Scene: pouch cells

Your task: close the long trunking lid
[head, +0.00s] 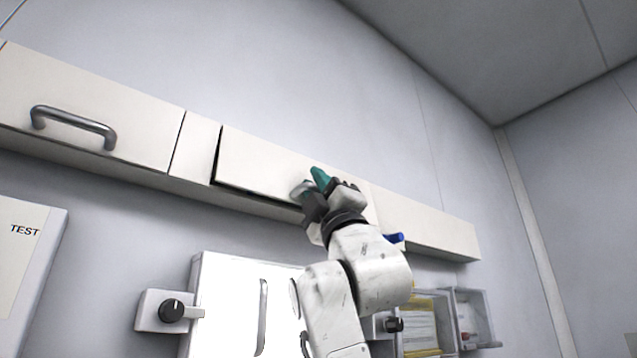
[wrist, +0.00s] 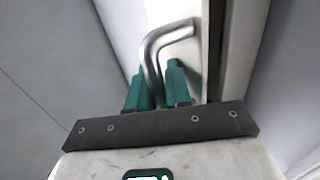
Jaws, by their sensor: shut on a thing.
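The cream trunking runs along the wall in the head view. Its middle lid (head: 262,165) stands slightly proud, with a dark gap at its left end and along its lower edge. My gripper (head: 318,180) is at the right part of this lid, its green fingers against the front. In the wrist view my gripper (wrist: 158,88) has its two green fingers on either side of a bent metal handle (wrist: 168,38) and is shut on it. A dark gap shows beside the lid face there. The handle is hidden by my gripper in the head view.
Another lid (head: 85,110) with a metal handle (head: 75,125) sits at the left, flush. Below the trunking are a white box (head: 235,300), a knob unit (head: 172,310), a TEST panel (head: 30,250) and clear holders (head: 472,315). The wall above is clear.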

